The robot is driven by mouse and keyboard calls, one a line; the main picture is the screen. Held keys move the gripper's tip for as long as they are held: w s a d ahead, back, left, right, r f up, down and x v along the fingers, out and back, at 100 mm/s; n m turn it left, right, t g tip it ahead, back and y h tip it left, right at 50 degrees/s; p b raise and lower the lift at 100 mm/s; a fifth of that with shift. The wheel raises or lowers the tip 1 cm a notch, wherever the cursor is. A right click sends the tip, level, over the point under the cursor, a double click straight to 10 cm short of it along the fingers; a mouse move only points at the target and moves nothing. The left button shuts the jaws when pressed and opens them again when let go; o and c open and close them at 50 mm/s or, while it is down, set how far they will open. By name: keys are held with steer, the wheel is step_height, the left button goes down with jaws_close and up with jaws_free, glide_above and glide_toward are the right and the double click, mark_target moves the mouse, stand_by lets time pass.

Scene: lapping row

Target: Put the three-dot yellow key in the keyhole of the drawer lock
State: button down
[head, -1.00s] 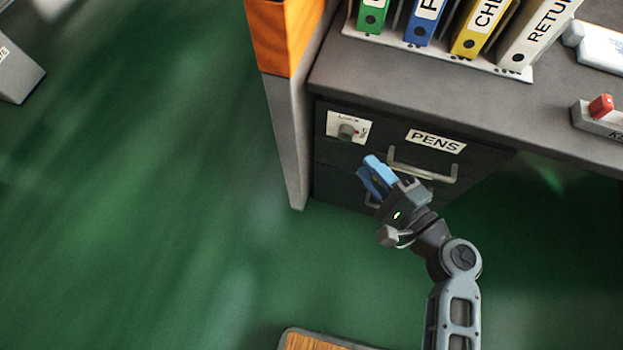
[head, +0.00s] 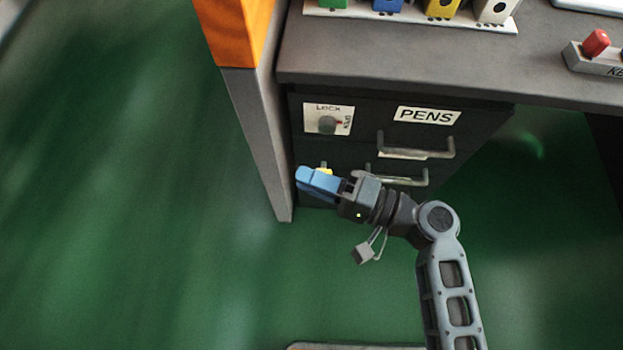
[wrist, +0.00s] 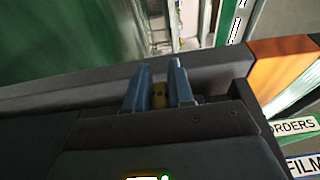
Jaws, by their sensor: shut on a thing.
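My gripper (head: 312,179) has blue fingers and is shut on a small yellow key (head: 326,171). Its yellow part also shows between the blue fingers in the wrist view (wrist: 160,97). The key's dots cannot be made out, and much of it is hidden by the fingers. The drawer lock (head: 327,124) is a round grey knob on a white plate marked LOCK, at the upper left of the drawer front. My gripper is below the lock in the head view, apart from it, in front of the lower drawer.
The PENS drawer handle (head: 415,148) and a lower handle (head: 400,179) stick out to the right of the lock. A grey post (head: 258,140) with an orange panel (head: 236,30) stands at the left. A red-topped key holder (head: 596,58) is on the desk. Green floor is open at left.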

steer(key=shift+w+d+b, duration=0.15)
steer(key=shift+w+b, duration=0.65)
steer(key=shift+w, duration=1.9)
steer(key=shift+w+b, duration=0.6)
steer(key=shift+w, duration=0.65)
steer(key=c, duration=0.9)
jaws_free()
steer(key=shift+d, duration=0.15)
steer(key=p+v, duration=0.1)
steer(key=v, duration=0.6)
steer(key=shift+d, duration=0.25)
steer(key=shift+s, duration=0.1)
